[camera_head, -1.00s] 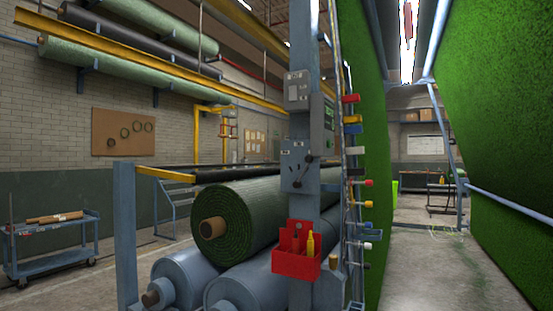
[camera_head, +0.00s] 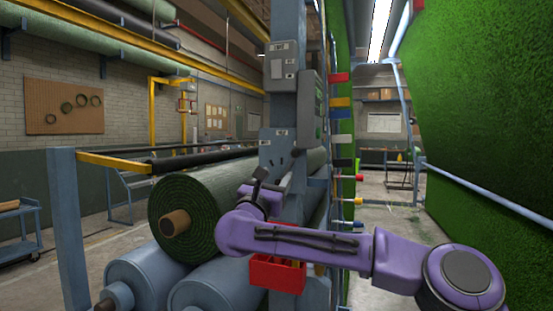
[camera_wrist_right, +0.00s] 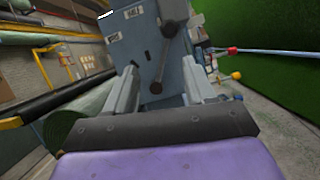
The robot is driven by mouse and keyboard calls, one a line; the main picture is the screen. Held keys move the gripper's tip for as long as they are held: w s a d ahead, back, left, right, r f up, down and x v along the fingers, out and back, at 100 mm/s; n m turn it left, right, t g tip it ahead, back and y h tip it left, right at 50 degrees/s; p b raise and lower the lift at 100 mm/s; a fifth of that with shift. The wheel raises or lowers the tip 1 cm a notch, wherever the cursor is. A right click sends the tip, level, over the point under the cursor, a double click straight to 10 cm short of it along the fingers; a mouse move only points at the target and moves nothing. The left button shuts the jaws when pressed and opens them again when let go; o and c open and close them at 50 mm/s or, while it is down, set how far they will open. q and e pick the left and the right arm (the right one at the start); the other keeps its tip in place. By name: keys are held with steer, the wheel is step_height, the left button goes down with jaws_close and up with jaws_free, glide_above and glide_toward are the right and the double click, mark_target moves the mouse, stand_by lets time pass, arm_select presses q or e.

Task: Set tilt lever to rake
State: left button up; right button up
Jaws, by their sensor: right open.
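The tilt lever (camera_wrist_right: 161,75) is a dark bar with a rounded end, mounted on a grey-blue plate (camera_wrist_right: 145,48) with small white labels in the right wrist view. It slants slightly, its rounded end low. My right gripper (camera_wrist_right: 161,88) is open, with one finger on each side of the lever's lower end in that view; I cannot tell whether they touch it. In the head view, my right gripper (camera_head: 262,182) is in front of the post below the plate (camera_head: 274,143), and the lever is hard to make out there. The label text is unreadable. My left gripper is out of view.
The blue post (camera_head: 284,95) carries a grey control box (camera_head: 308,105) above. A red bin (camera_head: 276,275) hangs below my right arm. A green turf roll (camera_head: 187,212) lies left, on blue rollers (camera_head: 150,278). Coloured handles (camera_head: 340,103) line the post's right side. Hanging turf (camera_head: 490,110) stands right.

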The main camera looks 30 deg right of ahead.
mark_target(294, 154)
steer(key=d+r+m+p, duration=0.1)
steer(key=d+r+p, duration=0.5)
steer(key=d+r, duration=0.1)
steer(key=shift+n, duration=0.3)
steer(key=w, duration=0.1)
steer(key=w+f, duration=0.1)
steer(key=w, duration=0.1)
steer(key=w+d+f, duration=0.1)
steer(key=shift+w+f, duration=0.15)
steer(key=shift+w, duration=0.1)
steer(key=shift+w+d+f, duration=0.1)
steer(key=shift+w+f, duration=0.05)
steer(key=shift+s+r, duration=0.45)
steer(key=shift+s, duration=0.35)
steer(key=c, duration=0.7)
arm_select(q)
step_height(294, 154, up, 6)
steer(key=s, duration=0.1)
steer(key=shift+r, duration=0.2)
arm_select(e)
steer(key=shift+w+a, duration=0.1)
steer(key=shift+a, duration=0.1)
jaws_close()
